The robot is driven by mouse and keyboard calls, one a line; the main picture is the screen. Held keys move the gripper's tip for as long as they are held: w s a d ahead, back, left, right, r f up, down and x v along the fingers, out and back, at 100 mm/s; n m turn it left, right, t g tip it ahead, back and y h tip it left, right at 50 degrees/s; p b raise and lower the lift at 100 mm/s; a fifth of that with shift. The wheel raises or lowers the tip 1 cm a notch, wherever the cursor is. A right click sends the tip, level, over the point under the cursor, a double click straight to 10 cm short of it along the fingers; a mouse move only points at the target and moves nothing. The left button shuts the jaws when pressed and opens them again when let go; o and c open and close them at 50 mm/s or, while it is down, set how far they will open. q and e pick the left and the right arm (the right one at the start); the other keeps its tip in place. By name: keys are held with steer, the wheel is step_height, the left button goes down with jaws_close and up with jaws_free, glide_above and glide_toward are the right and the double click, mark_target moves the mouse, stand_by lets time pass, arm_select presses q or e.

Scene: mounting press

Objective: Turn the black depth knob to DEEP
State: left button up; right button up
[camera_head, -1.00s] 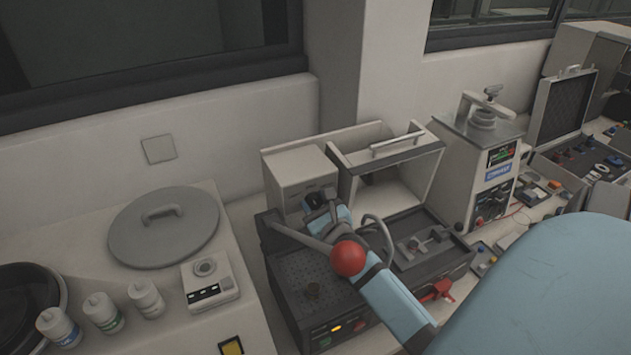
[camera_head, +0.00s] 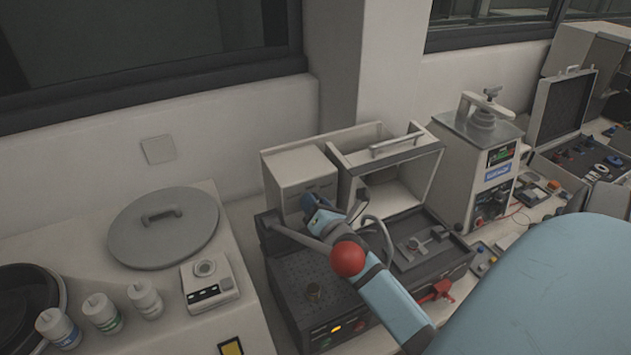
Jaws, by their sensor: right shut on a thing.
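My right gripper (camera_head: 311,204) reaches to the front of the pale box-shaped head (camera_head: 300,179) of the mounting press. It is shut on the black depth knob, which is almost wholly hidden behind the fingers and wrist. The knob's markings and pointer are too small and covered to read, so I cannot tell its setting. My left gripper is out of view.
A lever with a red ball (camera_head: 348,258) crosses in front of my right forearm. An open hood with a handle (camera_head: 397,146) stands to the right of the head. A round grey lid (camera_head: 163,227) and small bottles (camera_head: 102,312) lie left.

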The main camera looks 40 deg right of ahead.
steer(key=shift+m, duration=2.2)
steer(key=o, duration=0.9)
steer(key=shift+o, duration=0.2)
step_height(320, 180, up, 20)
